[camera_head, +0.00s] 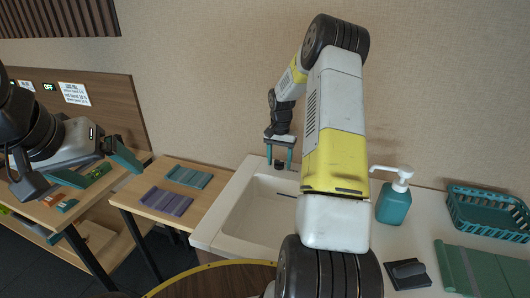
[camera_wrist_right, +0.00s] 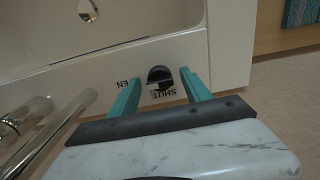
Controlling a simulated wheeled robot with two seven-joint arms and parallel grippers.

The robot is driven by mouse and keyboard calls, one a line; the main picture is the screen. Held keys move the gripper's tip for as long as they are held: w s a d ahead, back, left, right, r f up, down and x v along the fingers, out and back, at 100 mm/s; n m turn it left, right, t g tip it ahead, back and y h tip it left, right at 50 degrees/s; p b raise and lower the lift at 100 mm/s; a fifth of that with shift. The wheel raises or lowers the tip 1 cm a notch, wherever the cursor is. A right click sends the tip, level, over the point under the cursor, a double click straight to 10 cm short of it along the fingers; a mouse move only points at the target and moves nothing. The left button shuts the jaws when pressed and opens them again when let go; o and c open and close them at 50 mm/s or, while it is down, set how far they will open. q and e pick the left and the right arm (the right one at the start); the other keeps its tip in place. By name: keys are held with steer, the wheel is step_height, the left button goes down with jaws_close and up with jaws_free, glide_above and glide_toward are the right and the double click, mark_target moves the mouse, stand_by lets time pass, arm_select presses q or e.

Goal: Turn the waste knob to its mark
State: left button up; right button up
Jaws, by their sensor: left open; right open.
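The waste knob (camera_wrist_right: 159,75) is a small dark round knob on the white sink ledge (camera_wrist_right: 120,58), in the right wrist view. Printed letters beside it read "SHUT", and "EN" shows to the left, partly cut off. My right gripper (camera_wrist_right: 161,77) is open, with one teal finger on each side of the knob; I cannot tell whether either touches it. In the head view my right gripper (camera_head: 281,166) points down at the back edge of the sink (camera_head: 232,243). My left gripper (camera_head: 98,167) is open and empty at the left, above a wooden table.
A chrome tap (camera_wrist_right: 50,135) lies left of my right gripper in the wrist view. A teal soap bottle (camera_head: 394,203), a teal basket (camera_head: 488,210) and a dark block (camera_head: 408,273) stand right of the sink. Folded cloths (camera_head: 188,176) lie on the wooden table (camera_head: 147,185).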

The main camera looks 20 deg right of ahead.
jaws_close()
steer(key=n, duration=0.4)
steer(key=shift+n, duration=0.4)
steer(key=n, duration=0.9)
steer(key=shift+n, duration=2.1)
